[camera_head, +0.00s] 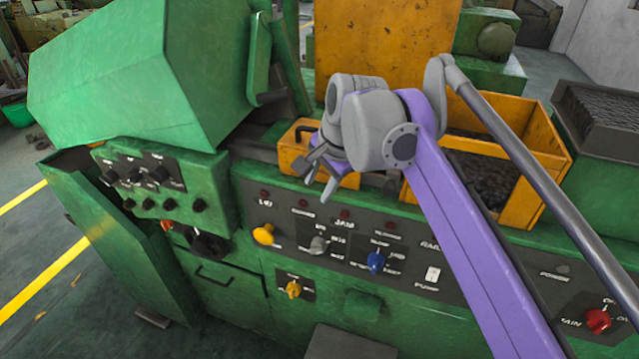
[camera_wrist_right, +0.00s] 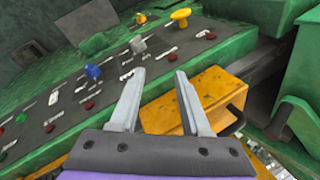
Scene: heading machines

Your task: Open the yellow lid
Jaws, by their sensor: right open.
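The yellow lid (camera_head: 290,158) is a small worn yellow box-like cover with a dark handle, set at the back edge of the green machine's control panel. My right gripper (camera_head: 319,180) is in front of and above it and hides part of it. I cannot tell whether a finger touches the lid. My left gripper is not in view.
The control panel (camera_head: 335,262) has several knobs, including a yellow one (camera_head: 264,234) and a blue one (camera_head: 376,262). A yellow bin (camera_head: 535,190) with dark contents stands to the right. A green hood (camera_head: 120,85) rises at the left, and a large yellow panel (camera_head: 375,45) behind.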

